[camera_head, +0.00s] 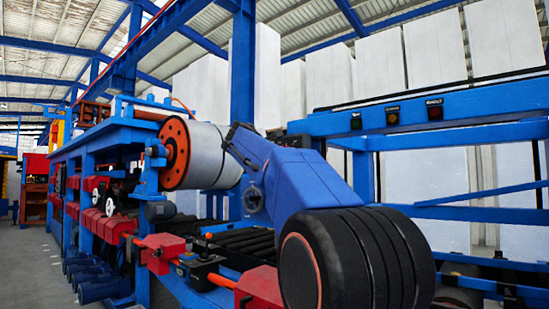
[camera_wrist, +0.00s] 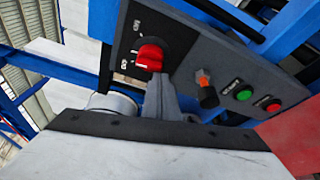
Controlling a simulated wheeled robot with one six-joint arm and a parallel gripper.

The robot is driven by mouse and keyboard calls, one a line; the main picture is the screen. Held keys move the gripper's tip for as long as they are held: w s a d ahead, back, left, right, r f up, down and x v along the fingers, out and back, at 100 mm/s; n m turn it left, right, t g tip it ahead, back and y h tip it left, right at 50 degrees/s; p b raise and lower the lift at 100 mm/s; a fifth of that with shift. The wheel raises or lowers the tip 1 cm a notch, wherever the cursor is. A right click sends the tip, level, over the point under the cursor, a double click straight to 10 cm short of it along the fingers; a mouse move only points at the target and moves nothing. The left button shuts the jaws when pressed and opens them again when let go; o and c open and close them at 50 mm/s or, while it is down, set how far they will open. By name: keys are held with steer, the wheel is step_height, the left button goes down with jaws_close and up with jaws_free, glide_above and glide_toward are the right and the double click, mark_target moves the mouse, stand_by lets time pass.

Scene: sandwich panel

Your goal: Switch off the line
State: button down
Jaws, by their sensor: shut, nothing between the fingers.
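In the wrist view a dark grey control panel (camera_wrist: 190,48) carries a red rotary knob (camera_wrist: 149,57) with small white position marks on its left side. The marks are too small to read surely, and I cannot tell which one the knob points at. To its right are a small orange-tipped switch (camera_wrist: 205,88), a green button (camera_wrist: 243,93) and a red button (camera_wrist: 270,104). My gripper (camera_wrist: 161,78) is shut and empty, its grey fingertips just below and right of the knob. I cannot tell whether they touch it. The head view does not show the gripper clearly.
Blue frame beams (camera_wrist: 300,25) run beside the panel. In the head view a large roller with an orange end (camera_head: 177,152) and several red blocks (camera_head: 160,252) stand along the line. A blue rail with small buttons (camera_head: 435,112) runs at the right, before tall white panels (camera_head: 435,50).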

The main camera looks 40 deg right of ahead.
steer(key=n, duration=0.2)
steer(key=shift+s+n+g+y, duration=0.3)
steer(key=shift+g, duration=0.1)
steer(key=shift+s, duration=0.15)
steer(key=shift+w+f, duration=0.35)
steer(key=shift+w, duration=0.15)
steer(key=s+a, duration=0.1)
steer(key=a, duration=0.8)
steer(key=shift+a, duration=0.2)
